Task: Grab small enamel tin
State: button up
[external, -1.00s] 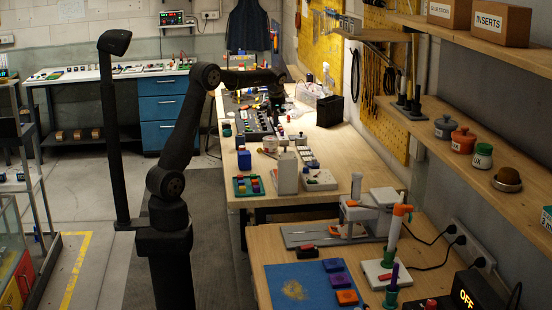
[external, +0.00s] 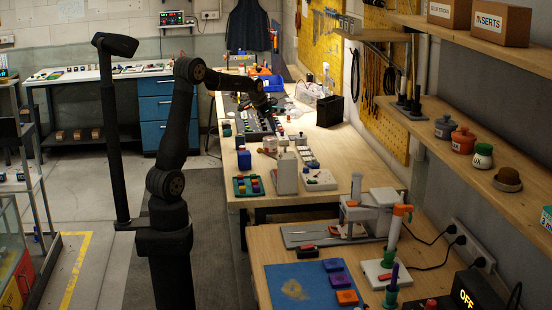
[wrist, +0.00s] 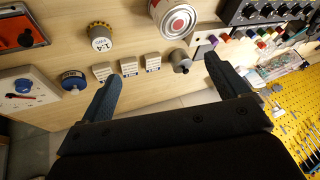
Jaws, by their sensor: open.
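A round tin with a white rim and a red-and-white labelled top (wrist: 174,18) shows at the top edge of the wrist view, partly cut off. It looks like the small enamel tin, but I cannot read its label. My gripper (wrist: 162,70) is open and empty, its two dark fingers spread wide. The tin lies beyond the fingertips, apart from them. In the external view my gripper (external: 263,102) hangs over the far part of the long wooden bench (external: 345,150); its fingers are too small to make out there.
A grey cylinder (wrist: 180,61) stands near the right fingertip. Small labelled blocks (wrist: 128,66), a blue-capped round item (wrist: 74,80) and a yellow-rimmed weight-like piece (wrist: 100,37) lie nearby. A black knobbed panel (wrist: 262,10) is at upper right. A black box (external: 330,111) stands on the bench.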

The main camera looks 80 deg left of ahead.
jog(key=s+n+t+y, duration=0.2)
jog(key=s+n+t, duration=0.1)
jog(key=s+n, duration=0.25)
send_near(270, 138)
jog(key=x, duration=0.4)
jog(key=shift+f, duration=0.45)
jog(key=shift+x, duration=2.8)
jog(key=shift+w+r, duration=0.1)
jog(key=shift+w, duration=0.05)
jog(key=c, duration=1.3)
